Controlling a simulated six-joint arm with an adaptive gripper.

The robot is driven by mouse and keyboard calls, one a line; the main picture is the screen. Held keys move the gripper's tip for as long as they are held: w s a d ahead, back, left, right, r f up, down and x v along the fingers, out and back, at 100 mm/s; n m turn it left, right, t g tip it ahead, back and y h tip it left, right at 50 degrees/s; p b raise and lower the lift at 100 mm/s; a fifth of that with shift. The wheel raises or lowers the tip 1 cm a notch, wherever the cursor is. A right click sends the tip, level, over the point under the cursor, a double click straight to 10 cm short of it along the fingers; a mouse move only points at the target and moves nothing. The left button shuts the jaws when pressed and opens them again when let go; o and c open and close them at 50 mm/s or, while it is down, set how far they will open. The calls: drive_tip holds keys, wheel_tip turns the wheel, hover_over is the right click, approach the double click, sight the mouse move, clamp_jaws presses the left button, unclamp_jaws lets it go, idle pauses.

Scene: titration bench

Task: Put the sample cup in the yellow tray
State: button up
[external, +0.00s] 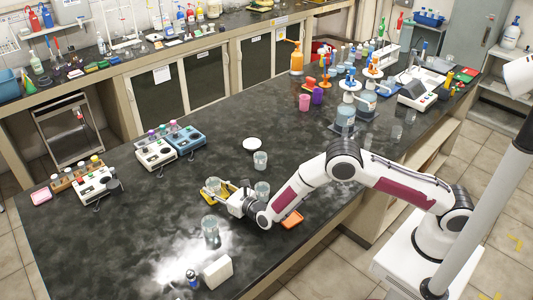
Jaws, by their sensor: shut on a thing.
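The yellow tray (206,194) lies on the dark bench, at the left end of my arm. A small clear cup (213,184), seemingly the sample cup, is at the tray, within or just above its rim; I cannot tell if its base touches the tray. My gripper (225,198) reaches in from the right, low over the tray's right side, and is shut on the cup. The fingertips are small and partly hidden by the gripper body and cup.
Other clear cups stand close by: one behind the gripper (262,189), one farther back (260,160) near a white dish (252,144), and a taller beaker (210,230) in front. An orange tray (292,219) lies right of the wrist. Bench is clear at left front.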

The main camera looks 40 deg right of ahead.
drive_tip(key=shift+f, duration=0.15)
drive_tip(key=o, duration=1.2)
drive_tip(key=shift+o, duration=0.2)
drive_tip(key=shift+r, duration=0.2)
drive_tip(key=shift+s+d+r, duration=0.2)
drive_tip(key=shift+s+d, duration=0.05)
drive_tip(key=shift+s, duration=1.75)
drive_tip(key=shift+s+d+r, duration=0.2)
drive_tip(key=shift+s+d, duration=0.1)
drive_tip(key=shift+s, duration=1.65)
drive_tip(key=shift+s+d+r, duration=0.2)
drive_tip(key=shift+s+d, duration=0.05)
drive_tip(key=shift+s, duration=1.75)
